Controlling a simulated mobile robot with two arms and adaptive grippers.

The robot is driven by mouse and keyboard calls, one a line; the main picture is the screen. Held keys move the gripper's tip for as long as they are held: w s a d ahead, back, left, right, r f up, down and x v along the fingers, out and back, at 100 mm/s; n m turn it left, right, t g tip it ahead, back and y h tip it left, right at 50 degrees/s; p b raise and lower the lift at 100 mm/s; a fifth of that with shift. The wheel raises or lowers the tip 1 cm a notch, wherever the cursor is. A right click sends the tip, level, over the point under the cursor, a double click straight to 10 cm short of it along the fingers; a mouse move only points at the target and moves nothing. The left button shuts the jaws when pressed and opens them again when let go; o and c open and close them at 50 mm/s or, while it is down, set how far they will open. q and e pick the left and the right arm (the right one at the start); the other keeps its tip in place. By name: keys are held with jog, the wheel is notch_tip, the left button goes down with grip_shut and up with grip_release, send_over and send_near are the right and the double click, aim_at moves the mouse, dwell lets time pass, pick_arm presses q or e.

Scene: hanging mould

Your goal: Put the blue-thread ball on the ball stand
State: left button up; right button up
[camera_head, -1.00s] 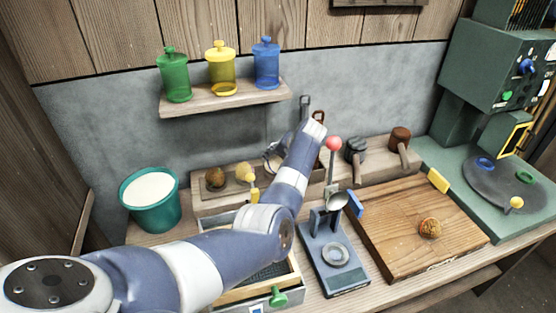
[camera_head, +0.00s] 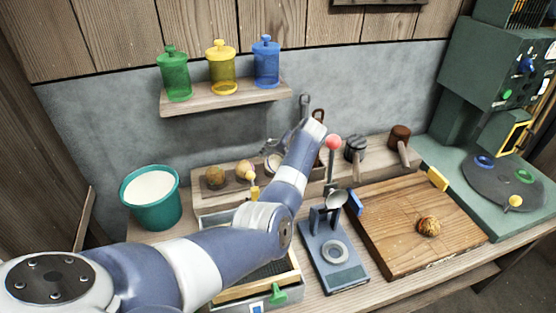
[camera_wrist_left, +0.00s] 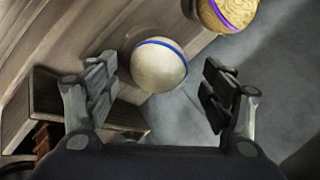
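The blue-thread ball (camera_wrist_left: 158,65) is cream with a blue band. In the left wrist view it lies between the spread fingers of my left gripper (camera_wrist_left: 160,98), beyond the fingertips, with a visible gap on both sides. The gripper is open and empty. In the head view my forearm hides most of this gripper, near the back wooden rack; a pale round shape (camera_head: 272,163) there may be the same ball. I cannot tell for sure which object is the ball stand; a blue-grey device with a ring (camera_head: 335,251) stands at the front centre. My right gripper is out of view.
A purple-banded ball (camera_wrist_left: 229,13) is beside the blue-thread ball. Two tan balls (camera_head: 215,177) (camera_head: 245,171) sit on the back rack. A patterned ball (camera_head: 428,226) rests on the wooden board (camera_head: 390,250). A teal bucket (camera_head: 152,212) stands left. Jars line a shelf (camera_head: 225,98).

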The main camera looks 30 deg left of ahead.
pick_arm(q)
notch_tip(320, 180, up, 10)
dwell(0.6)
